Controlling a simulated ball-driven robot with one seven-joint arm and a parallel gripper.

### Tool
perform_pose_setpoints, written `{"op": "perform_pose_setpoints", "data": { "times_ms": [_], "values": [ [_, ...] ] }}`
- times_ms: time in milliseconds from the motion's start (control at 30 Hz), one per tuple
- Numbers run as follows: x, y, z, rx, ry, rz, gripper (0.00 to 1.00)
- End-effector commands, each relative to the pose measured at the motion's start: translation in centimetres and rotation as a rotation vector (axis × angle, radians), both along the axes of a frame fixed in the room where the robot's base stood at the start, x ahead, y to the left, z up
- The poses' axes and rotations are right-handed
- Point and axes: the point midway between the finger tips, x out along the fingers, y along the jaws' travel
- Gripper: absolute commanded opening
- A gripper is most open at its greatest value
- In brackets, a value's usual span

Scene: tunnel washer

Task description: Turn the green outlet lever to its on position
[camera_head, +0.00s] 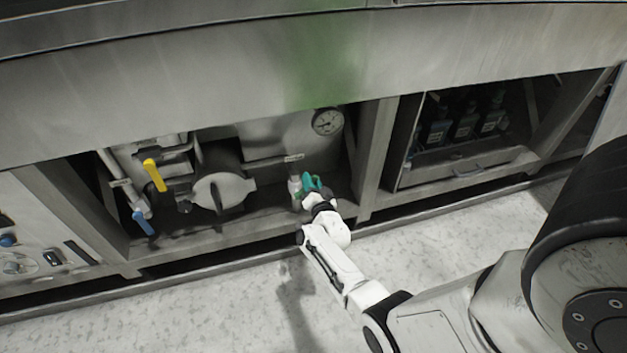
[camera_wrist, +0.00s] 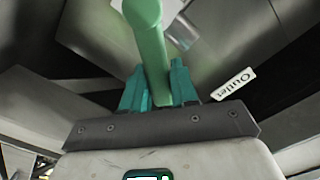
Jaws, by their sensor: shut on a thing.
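The green outlet lever (camera_wrist: 150,40) runs down between the teal fingers of my gripper (camera_wrist: 160,85) in the wrist view. The fingers are shut on the lever, one on each side of it. A white label reading "Outlet" (camera_wrist: 234,84) is to the right of the lever. In the head view my gripper (camera_head: 313,184) reaches into the open bay under the steel panel, at the right side of the bay. There the lever is mostly hidden by the gripper.
A yellow lever (camera_head: 154,175) and a blue lever (camera_head: 144,223) are at the left of the bay. A round pump-like housing (camera_head: 222,190) sits between them and my gripper. A gauge (camera_head: 327,121) is above. A frame post (camera_head: 376,150) stands just right.

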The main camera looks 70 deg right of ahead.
Motion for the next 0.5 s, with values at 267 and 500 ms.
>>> {"op": "perform_pose_setpoints", "data": {
  "times_ms": [267,500],
  "values": [
    [0.14,0.21,0.08,-0.028,0.035,0.001,0.00],
    [0.15,0.22,0.05,-0.029,0.037,0.001,0.00]
  ]
}}
